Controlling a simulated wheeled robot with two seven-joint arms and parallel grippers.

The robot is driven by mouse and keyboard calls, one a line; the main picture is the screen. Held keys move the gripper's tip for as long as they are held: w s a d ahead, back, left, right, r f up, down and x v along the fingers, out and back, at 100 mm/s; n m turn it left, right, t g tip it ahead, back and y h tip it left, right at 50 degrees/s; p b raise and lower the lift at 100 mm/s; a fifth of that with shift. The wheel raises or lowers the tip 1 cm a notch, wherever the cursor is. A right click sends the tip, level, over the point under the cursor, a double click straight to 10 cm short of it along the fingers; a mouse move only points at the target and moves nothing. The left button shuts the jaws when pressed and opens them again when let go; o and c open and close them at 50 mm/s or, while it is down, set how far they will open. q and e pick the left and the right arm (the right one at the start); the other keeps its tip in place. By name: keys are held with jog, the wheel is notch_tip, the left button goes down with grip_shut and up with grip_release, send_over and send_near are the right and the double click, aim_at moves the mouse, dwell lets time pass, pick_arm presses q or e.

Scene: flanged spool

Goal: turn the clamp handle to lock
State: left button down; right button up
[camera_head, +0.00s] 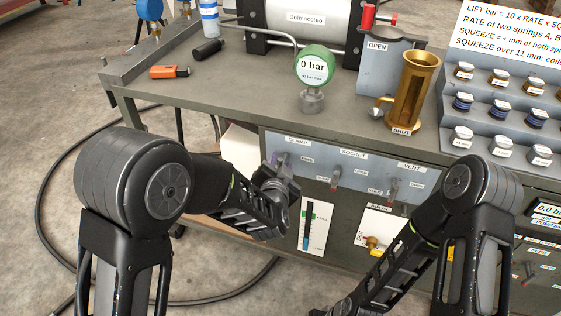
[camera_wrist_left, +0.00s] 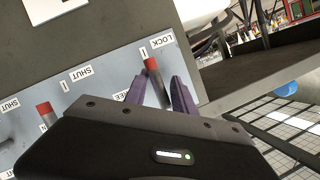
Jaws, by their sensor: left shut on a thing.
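The clamp handle (camera_wrist_left: 155,80) is a red-tipped lever on the grey-blue valve panel in the left wrist view. Its red end lies close to the tick mark beside the LOCK label (camera_wrist_left: 162,40). The purple fingers of my left gripper (camera_wrist_left: 160,90) stand on either side of the handle, shut on it. The FREE label is partly hidden behind the gripper body. In the head view my left gripper (camera_head: 287,168) is at the panel below the CLAMP label (camera_head: 298,141) and covers most of the handle. My right gripper is out of view below the frame.
The socket lever (camera_head: 336,178) and vent lever (camera_head: 392,188) stand on the same panel (camera_head: 350,168), to the right. Above, the bench top holds a green gauge (camera_head: 315,66) and a brass cylinder (camera_head: 411,90). My right forearm crosses in front of the lower cabinet.

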pick_arm(q)
jog(key=shift+a+f, duration=0.2)
jog(key=shift+a, duration=0.15)
jog(key=c, duration=1.1)
grip_release()
jog(key=shift+d, duration=0.1)
jog(key=shift+d, duration=0.1)
jog(key=shift+s+r, duration=0.15)
jog(key=shift+s, duration=0.1)
jog(key=v, duration=0.7)
jog(key=shift+s+p, duration=0.1)
jog(key=shift+p, duration=0.25)
